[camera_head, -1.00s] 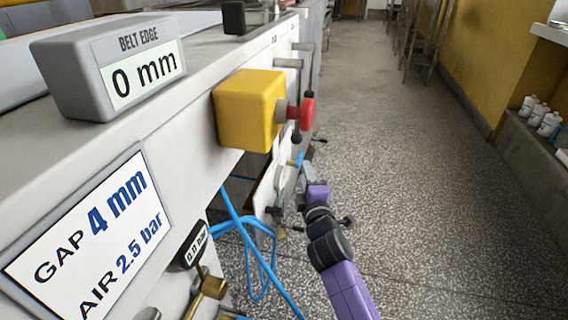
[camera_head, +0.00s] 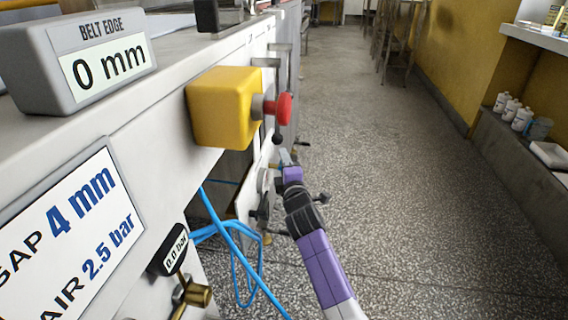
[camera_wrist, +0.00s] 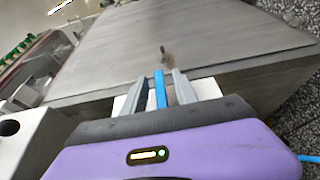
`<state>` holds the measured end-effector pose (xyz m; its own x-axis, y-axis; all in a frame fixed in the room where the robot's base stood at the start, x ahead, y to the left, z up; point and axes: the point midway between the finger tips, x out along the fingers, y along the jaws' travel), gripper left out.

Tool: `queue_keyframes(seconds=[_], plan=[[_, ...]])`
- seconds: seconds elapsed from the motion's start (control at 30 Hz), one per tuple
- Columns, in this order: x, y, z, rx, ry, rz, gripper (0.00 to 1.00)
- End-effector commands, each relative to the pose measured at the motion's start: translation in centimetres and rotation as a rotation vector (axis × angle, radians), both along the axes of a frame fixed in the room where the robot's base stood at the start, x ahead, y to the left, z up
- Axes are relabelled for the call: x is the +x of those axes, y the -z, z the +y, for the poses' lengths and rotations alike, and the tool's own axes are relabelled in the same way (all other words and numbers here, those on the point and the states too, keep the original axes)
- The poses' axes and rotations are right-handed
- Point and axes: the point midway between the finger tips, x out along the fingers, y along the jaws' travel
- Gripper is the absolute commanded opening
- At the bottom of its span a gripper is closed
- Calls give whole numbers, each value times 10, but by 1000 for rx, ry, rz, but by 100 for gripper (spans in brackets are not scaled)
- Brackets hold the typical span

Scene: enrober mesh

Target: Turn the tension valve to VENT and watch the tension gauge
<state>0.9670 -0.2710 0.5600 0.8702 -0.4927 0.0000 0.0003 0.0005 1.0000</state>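A small black gauge reading 0.0 bar (camera_head: 174,250) stands at the lower left of the head view, by a brass valve-like fitting (camera_head: 192,293). No TENSION or VENT lettering is readable, so I cannot tell whether these are the tension gauge and valve. My gripper (camera_head: 286,157) is beside the machine's side, beyond and below the yellow box. In the wrist view, my gripper's grey fingers (camera_wrist: 164,78) are apart, with a blue strip between them; I cannot tell whether it touches them. A small brownish lever (camera_wrist: 165,57) shows beyond the fingertips, against a grey panel.
A yellow box (camera_head: 222,108) with a red button (camera_head: 284,108) juts from the machine above my gripper. A BELT EDGE display (camera_head: 95,65) reads 0 mm. A sign (camera_head: 70,235) reads 4 mm and 2.5 bar. Blue hoses (camera_head: 235,237) hang below. The speckled floor (camera_head: 410,210) is open to the right.

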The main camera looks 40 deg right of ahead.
Motion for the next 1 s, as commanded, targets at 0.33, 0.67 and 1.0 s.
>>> queue_keyframes(seconds=[0.33,0.67,1.0], plan=[[0,0,0,0,0,0,0],[0,-2,0,7,0,5,0],[-1,-6,-1,78,2,63,0]])
